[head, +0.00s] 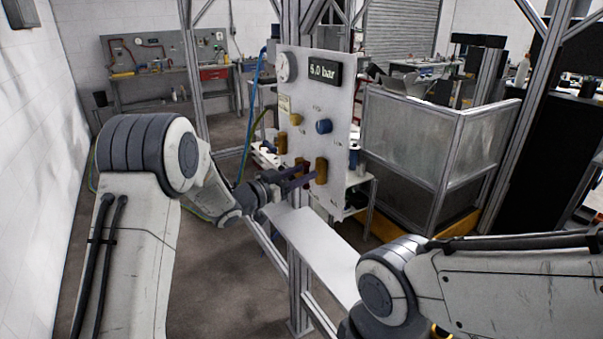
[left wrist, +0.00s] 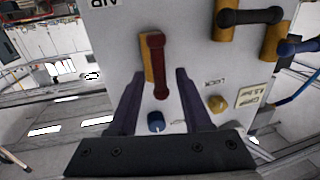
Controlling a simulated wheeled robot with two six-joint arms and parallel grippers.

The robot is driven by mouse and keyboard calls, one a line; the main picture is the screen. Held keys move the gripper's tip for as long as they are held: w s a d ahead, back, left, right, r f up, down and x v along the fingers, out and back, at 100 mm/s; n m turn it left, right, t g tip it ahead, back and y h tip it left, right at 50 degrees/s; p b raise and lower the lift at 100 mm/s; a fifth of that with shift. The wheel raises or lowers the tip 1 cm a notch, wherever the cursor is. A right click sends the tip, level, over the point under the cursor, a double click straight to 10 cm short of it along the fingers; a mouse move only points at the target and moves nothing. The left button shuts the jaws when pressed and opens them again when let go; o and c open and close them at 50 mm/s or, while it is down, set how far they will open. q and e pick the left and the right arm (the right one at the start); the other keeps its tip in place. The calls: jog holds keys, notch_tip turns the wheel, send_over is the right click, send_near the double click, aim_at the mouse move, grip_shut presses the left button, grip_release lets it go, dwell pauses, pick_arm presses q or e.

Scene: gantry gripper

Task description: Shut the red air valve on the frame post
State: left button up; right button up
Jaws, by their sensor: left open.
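The red air valve (left wrist: 158,65) is on the pale panel in the left wrist view. Its dark red lever lies along its yellow body, near the panel's AIR label, which reads upside down here. In the head view the valve's yellow body (head: 321,170) shows low on the panel, below the blue knob; its lever is hard to make out. My left gripper (head: 298,180) is open in front of the panel. In the left wrist view its two fingers (left wrist: 153,85) lie either side of the lever, without visible contact. My right gripper is out of view.
The panel (head: 340,92) carries a 5.0 bar display (head: 325,70), a gauge (head: 287,66), a blue knob (head: 323,126) and a yellow knob (head: 296,119). A black handle (left wrist: 250,17) on yellow mounts is beside the valve. A pale shelf (head: 318,248) juts out below the panel.

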pick_arm(q)
jog(key=shift+c, duration=0.3)
grip_shut()
jog(key=shift+s+d+f+m+g+h+b, duration=0.25)
jog(key=shift+m+h+b, duration=0.45)
jog(key=shift+m+b, duration=3.3)
jog(key=shift+a+f+m+g+h+b, duration=0.2)
jog(key=shift+m+h+b, duration=0.5)
jog(key=shift+m+b, duration=3.3)
jog(key=shift+s+d+f+m+g+h+b, duration=0.15)
jog(key=shift+d+f+m+g+h+b, duration=0.4)
jog(key=shift+m+b, duration=3.45)
jog(key=n+b, duration=0.1)
jog(key=b, duration=0.1)
jog(key=n+b, duration=0.2)
jog(key=shift+a+r+n+t, duration=0.2)
jog(key=shift+a+n+t, duration=0.1)
jog(key=shift+a, duration=0.05)
jog(key=shift+o, duration=0.3)
grip_release()
jog(key=shift+a, duration=0.1)
